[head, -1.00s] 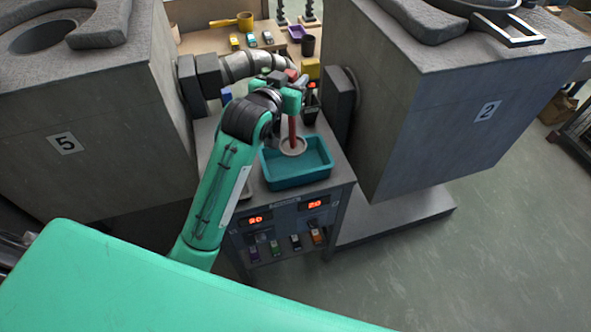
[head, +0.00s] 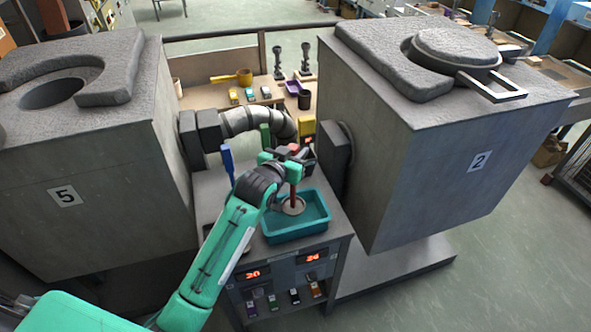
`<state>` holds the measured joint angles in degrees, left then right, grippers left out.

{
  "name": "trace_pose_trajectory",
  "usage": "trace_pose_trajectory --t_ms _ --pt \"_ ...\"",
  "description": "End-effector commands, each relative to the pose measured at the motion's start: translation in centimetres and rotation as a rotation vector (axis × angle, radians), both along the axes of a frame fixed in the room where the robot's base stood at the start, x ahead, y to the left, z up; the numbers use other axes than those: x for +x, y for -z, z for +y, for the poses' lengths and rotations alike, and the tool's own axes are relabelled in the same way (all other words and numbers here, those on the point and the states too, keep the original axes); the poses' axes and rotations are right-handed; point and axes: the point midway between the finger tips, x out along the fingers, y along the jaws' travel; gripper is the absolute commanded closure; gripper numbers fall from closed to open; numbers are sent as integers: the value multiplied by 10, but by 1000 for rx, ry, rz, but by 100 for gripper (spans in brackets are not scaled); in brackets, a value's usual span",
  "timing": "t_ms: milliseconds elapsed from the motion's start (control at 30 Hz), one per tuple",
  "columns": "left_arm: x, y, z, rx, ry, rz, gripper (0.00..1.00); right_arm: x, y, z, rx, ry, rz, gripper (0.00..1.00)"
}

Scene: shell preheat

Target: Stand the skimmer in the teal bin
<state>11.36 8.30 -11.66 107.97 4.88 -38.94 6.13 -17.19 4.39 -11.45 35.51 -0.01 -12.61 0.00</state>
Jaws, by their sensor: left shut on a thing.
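The skimmer (head: 293,193) has a red-brown handle and a pale round head at its lower end. It is held nearly upright, with its head inside the outline of the teal bin (head: 300,231). I cannot tell whether the head touches the bin's floor. The open-topped bin stands on a grey cabinet. My left gripper (head: 290,160) is over the bin and shut on the upper part of the skimmer's handle; its fingers partly hide that end. My right gripper is not in view.
Two big grey furnace blocks, marked 5 (head: 66,193) and 2 (head: 479,161), flank the cabinet closely. A bent grey pipe (head: 258,122) runs behind the bin. A blue upright object (head: 229,163) stands left of it. A wooden bench (head: 215,97) with small items lies behind.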

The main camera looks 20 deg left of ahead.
Motion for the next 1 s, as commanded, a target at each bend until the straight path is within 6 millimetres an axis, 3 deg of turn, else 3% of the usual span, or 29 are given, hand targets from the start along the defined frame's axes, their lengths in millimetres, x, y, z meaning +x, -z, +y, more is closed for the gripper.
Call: trace_pose_trajectory --t_ms 533,933,967,1000 --pt "0 66 0 2 -1 -1 100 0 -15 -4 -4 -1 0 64" --pt "0 73 0 0 0 -4 100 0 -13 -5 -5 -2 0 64" --pt "0 73 0 1 0 -2 71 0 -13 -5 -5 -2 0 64" --pt "0 73 0 1 0 -2 63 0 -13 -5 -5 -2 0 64"
